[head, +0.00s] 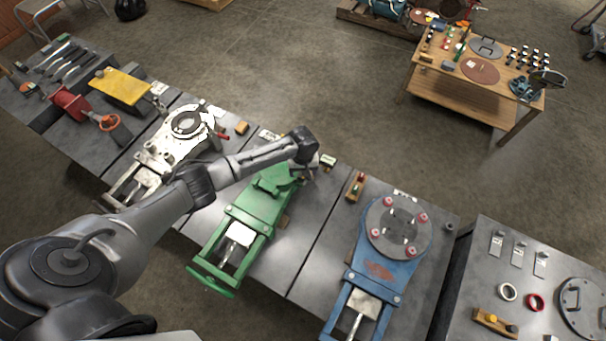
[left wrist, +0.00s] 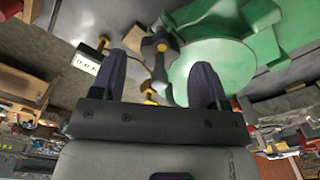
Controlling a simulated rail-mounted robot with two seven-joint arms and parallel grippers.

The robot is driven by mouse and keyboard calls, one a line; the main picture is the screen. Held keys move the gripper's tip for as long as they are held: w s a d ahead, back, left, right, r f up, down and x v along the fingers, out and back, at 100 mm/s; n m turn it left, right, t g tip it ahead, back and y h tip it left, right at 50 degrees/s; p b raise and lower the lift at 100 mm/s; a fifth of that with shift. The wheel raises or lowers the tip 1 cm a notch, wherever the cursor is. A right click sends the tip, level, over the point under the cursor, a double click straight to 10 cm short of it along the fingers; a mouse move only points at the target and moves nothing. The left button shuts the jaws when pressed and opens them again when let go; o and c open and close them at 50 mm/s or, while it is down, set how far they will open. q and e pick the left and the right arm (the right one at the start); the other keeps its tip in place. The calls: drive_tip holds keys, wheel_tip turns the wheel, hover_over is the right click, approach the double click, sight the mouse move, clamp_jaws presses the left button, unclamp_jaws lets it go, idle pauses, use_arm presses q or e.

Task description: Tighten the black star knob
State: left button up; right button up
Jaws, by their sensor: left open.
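The black star knob (left wrist: 160,44) shows in the left wrist view as a dark lobed shape with brass-coloured parts around it, beside the round green plate of the green fixture (left wrist: 215,65). In the head view the green fixture (head: 250,215) stands on the grey bench, and my left wrist hides its far end, so I cannot make out the knob there. My left gripper (head: 314,168) is at that far end. In the left wrist view its two fingers (left wrist: 160,78) are apart, with the knob beyond the gap between them. I cannot tell whether they touch it. My right gripper is not in view.
A blue fixture (head: 378,270) stands to the right on the bench, and a white one (head: 175,145) to the left. A small labelled block (left wrist: 87,58) lies near the left finger. A wooden table (head: 450,85) with parts stands behind, across open floor.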

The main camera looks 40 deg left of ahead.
sight(303, 176)
use_arm(q)
drive_tip(key=shift+f, duration=1.2)
drive_tip(key=shift+c, duration=0.2)
drive_tip(key=c, duration=0.9)
